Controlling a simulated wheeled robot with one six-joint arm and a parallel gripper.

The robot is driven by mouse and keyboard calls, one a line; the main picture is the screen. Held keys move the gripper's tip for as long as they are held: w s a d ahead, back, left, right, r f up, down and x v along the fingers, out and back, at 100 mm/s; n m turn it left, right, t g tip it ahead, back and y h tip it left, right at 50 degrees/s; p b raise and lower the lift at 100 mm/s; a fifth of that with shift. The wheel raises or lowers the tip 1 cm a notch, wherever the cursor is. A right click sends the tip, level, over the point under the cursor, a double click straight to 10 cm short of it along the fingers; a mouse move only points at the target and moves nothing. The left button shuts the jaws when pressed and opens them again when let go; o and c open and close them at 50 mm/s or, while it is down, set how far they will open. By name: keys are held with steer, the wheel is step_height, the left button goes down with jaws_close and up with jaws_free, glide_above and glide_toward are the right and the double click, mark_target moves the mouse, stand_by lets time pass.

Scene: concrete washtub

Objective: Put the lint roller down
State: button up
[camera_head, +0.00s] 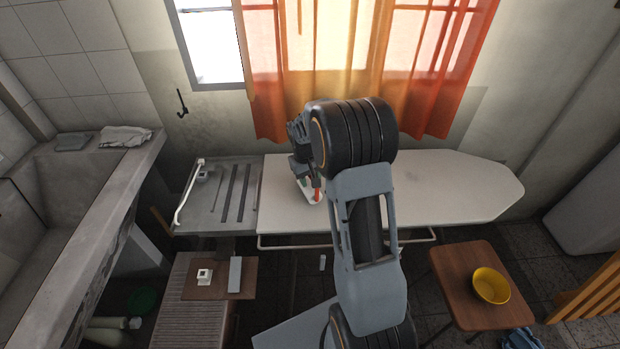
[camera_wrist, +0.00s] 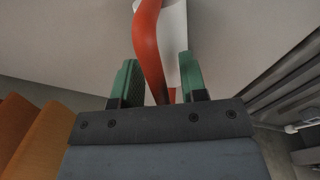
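The lint roller has a red curved handle and a white roller head. In the head view, its handle (camera_head: 317,193) and white part are at the left half of the ironing board (camera_head: 450,185), partly hidden by my arm. It appears to rest on the board. In the wrist view, the red handle (camera_wrist: 149,40) runs down between the green fingers of my gripper (camera_wrist: 160,82), with the white head at the top edge. The fingers stand apart, with a gap showing beside the handle. My gripper is over the board in the head view, mostly hidden by my wrist.
The right half of the ironing board is clear. A grey slotted rest (camera_head: 222,205) adjoins its left end. A concrete washtub (camera_head: 70,200) is at left. A yellow bowl (camera_head: 491,286) sits on a wooden stool (camera_head: 455,265) at right. Orange curtains (camera_head: 280,80) hang behind the board.

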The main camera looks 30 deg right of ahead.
step_height(320, 180, up, 11)
steer(key=a+p, duration=0.1)
steer(key=s+a+t, duration=0.1)
steer(key=s+a, duration=0.2)
steer(key=s, duration=0.3)
steer(key=s+a+r+t+y, duration=0.1)
steer(key=s+a, duration=0.2)
steer(key=s, duration=0.4)
steer(key=s+a+r+t, duration=0.1)
steer(key=s+a, duration=0.2)
steer(key=s, duration=0.4)
steer(key=shift+s+a+r, duration=0.15)
steer(key=shift+a, duration=0.05)
